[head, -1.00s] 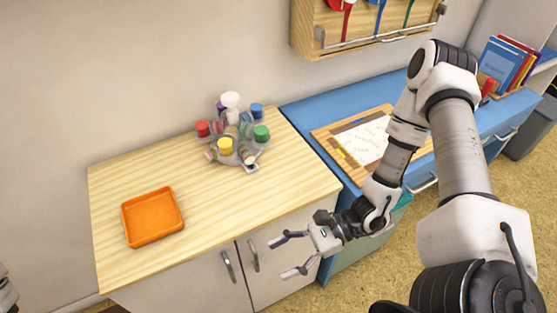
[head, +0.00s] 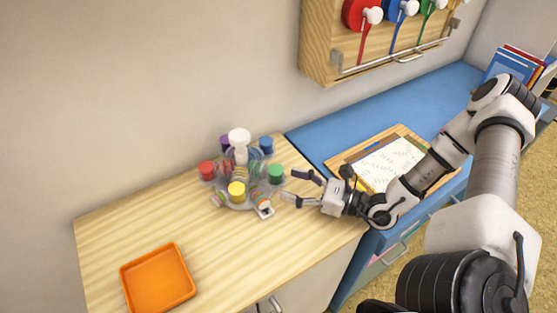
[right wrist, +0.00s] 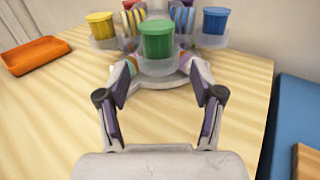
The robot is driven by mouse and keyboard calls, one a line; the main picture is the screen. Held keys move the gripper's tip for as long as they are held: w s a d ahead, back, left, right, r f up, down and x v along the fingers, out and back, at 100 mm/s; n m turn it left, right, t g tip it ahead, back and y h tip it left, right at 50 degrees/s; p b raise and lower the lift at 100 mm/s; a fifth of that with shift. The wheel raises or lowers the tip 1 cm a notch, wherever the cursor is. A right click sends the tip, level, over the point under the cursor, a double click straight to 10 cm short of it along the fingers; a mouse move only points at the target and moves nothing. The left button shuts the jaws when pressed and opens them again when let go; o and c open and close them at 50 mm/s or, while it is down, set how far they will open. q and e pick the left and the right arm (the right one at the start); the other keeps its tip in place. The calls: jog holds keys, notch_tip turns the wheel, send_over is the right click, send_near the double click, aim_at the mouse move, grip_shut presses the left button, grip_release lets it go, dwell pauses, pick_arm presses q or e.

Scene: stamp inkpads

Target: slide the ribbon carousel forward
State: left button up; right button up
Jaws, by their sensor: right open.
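The ribbon carousel (head: 240,196) stands at the back right of the wooden counter. It has a white knob (head: 239,138) on top and holds several coloured pots around a clear base, among them a green pot (head: 275,173) and a yellow pot (head: 236,190). My right gripper (head: 288,186) is open just right of the carousel, pointing at it. In the right wrist view, its fingers (right wrist: 160,88) are spread to either side of the green pot (right wrist: 157,40). I cannot tell whether they touch the carousel. My left gripper is not in view.
An orange tray (head: 158,278) lies at the counter's front left. A board with paper (head: 388,163) lies on the blue surface to the right. A wall rack (head: 320,55) with coloured ribbon spools hangs above. The counter between tray and carousel is clear.

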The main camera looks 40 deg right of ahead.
aim_at(265, 177)
jog(key=shift+w, duration=0.1)
jog(key=shift+s+r, duration=0.2)
jog(key=shift+s, duration=0.15)
jog(key=shift+w+a, duration=0.1)
jog(key=shift+w, duration=0.05)
jog(key=b+x, duration=0.2)
jog(key=x, duration=0.5)
jog(key=shift+f+b, duration=0.1)
jog(key=shift+b, duration=0.3)
jog(key=shift+w+a, duration=0.15)
jog(key=shift+w, duration=0.15)
grip_shut()
